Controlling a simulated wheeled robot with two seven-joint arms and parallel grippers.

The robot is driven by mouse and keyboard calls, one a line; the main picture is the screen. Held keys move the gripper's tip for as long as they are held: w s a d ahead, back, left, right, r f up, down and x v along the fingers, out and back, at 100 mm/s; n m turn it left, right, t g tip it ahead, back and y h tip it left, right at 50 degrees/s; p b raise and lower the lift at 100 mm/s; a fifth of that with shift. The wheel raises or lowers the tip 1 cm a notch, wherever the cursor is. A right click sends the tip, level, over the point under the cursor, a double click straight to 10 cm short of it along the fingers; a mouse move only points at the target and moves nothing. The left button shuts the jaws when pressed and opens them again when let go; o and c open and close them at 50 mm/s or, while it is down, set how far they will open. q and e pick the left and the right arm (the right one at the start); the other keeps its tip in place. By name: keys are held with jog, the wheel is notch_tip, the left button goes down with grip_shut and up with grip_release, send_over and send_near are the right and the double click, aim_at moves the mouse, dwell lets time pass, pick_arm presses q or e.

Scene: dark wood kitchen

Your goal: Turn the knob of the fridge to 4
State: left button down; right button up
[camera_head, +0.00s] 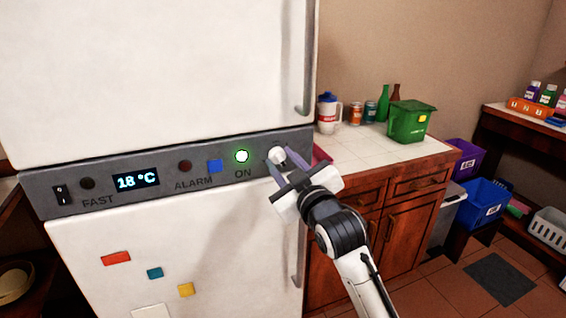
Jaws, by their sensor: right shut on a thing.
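The white fridge (190,65) has a grey control panel (215,172) across its middle. The round white knob (277,155) is at the panel's right end. My right gripper (280,160) is at the knob, with its fingers closed around it. The fingers cover much of the knob, and I cannot read any numbers or its setting. The display (135,181) reads 18 °C. The light (241,156) above "ON" glows green. My left gripper is not in view.
A tiled counter (375,150) right of the fridge holds a jug (328,113), cans, bottles and a green bin (411,121). Fridge handles (297,245) stick out near my right arm. Purple and blue bins stand further right, with open floor before them.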

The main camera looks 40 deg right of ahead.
jog(key=m, duration=0.6)
dwell(0.5)
jog(key=o, duration=1)
jog(key=shift+o, duration=0.2)
